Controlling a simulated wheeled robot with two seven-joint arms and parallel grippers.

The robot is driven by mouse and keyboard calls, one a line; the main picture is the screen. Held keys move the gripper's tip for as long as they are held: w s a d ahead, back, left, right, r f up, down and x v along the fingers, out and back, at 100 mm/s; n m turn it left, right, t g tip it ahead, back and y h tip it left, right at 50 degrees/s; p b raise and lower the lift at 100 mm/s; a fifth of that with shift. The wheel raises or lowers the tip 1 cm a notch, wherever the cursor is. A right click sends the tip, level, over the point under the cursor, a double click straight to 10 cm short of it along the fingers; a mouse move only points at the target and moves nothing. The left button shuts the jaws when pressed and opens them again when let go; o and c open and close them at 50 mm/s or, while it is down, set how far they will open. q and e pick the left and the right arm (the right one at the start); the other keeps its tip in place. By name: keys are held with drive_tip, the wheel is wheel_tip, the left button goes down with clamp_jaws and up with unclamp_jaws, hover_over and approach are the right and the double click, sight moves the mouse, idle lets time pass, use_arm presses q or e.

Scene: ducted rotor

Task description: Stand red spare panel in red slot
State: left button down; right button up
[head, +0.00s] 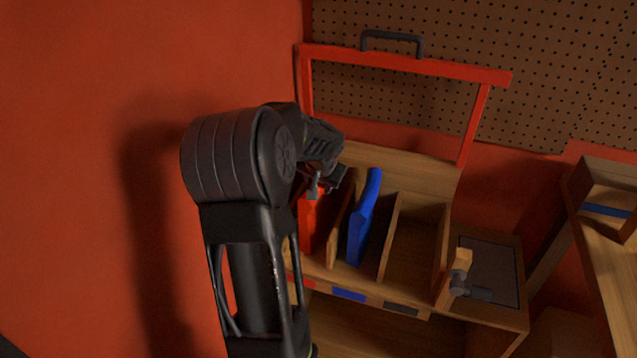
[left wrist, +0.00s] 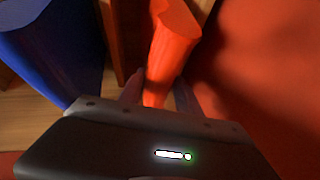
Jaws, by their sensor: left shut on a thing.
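The red spare panel (head: 313,222) stands roughly upright in the leftmost slot of the wooden rack, above the red label (head: 301,281). My left gripper (head: 329,187) is shut on its upper part. In the left wrist view the panel (left wrist: 172,45) rises between the fingers of my left gripper (left wrist: 160,95). The panel's left side is hidden behind my left arm in the head view. I cannot tell whether its lower edge rests on the slot floor. My right gripper is not in view.
A blue panel (head: 364,220) leans in the middle slot, above a blue label (head: 349,295). The slot at the right (head: 412,250) is empty, with a dark label (head: 400,308). A red frame with a handle (head: 391,42) rises behind. A hammer-like tool (head: 462,275) lies at the right.

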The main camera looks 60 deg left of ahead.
use_arm(q)
drive_tip(key=c, duration=0.8)
unclamp_jaws()
drive_tip(key=shift+f, duration=0.1)
drive_tip(key=shift+c, duration=0.2)
drive_tip(key=shift+r, duration=0.2)
drive_tip(key=v, duration=1.2)
drive_tip(key=shift+a, duration=0.1)
